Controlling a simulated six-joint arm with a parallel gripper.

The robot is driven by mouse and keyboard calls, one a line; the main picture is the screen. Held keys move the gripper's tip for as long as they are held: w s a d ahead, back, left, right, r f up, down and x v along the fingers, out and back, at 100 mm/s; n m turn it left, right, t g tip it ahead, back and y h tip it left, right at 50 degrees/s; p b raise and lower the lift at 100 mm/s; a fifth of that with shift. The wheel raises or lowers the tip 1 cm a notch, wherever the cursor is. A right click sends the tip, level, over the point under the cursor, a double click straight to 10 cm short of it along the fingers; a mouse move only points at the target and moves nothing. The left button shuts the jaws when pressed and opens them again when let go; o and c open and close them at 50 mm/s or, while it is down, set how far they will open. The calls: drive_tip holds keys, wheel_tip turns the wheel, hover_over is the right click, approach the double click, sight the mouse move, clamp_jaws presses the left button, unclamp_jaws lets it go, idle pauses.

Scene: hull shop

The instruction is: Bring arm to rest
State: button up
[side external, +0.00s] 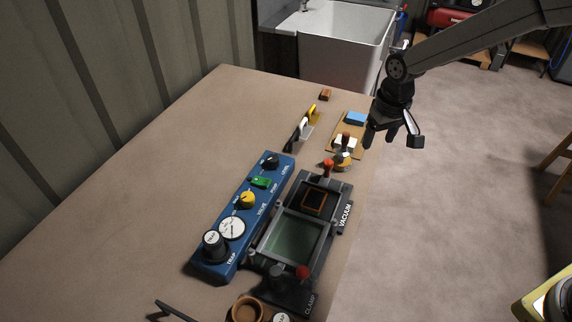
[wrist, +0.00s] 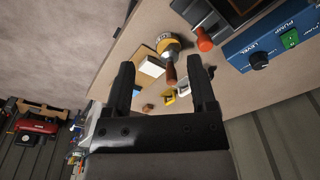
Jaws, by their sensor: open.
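My gripper (side external: 385,137) hangs at the right edge of the workbench (side external: 150,190), above bench height as far as I can tell. Its jaws are apart with nothing held between them. In the wrist view the two fingers of my gripper (wrist: 163,85) stand open. Between and beyond them show a brown-handled tool (wrist: 170,73) with a round yellow-rimmed part, a white block (wrist: 152,66) and a yellow-handled tool (wrist: 169,98). These appear to lie on the bench, apart from the fingers.
A blue control panel (side external: 211,256) and a dark vacuum fixture (side external: 327,222) with a red-knobbed lever (side external: 328,166) occupy the bench's right half. A tan board (side external: 362,127) carries a blue block (side external: 356,118). A white sink (side external: 345,45) stands behind. The bench's left side is clear.

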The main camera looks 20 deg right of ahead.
drive_tip(key=s+d, duration=0.4)
drive_tip(key=s, duration=0.5)
drive_tip(key=s+d+t, duration=0.1)
drive_tip(key=s+d, duration=0.3)
drive_tip(key=s, duration=0.5)
drive_tip(key=shift+r+t, duration=0.3)
drive_tip(key=shift+w+d, duration=0.1)
idle(0.5)
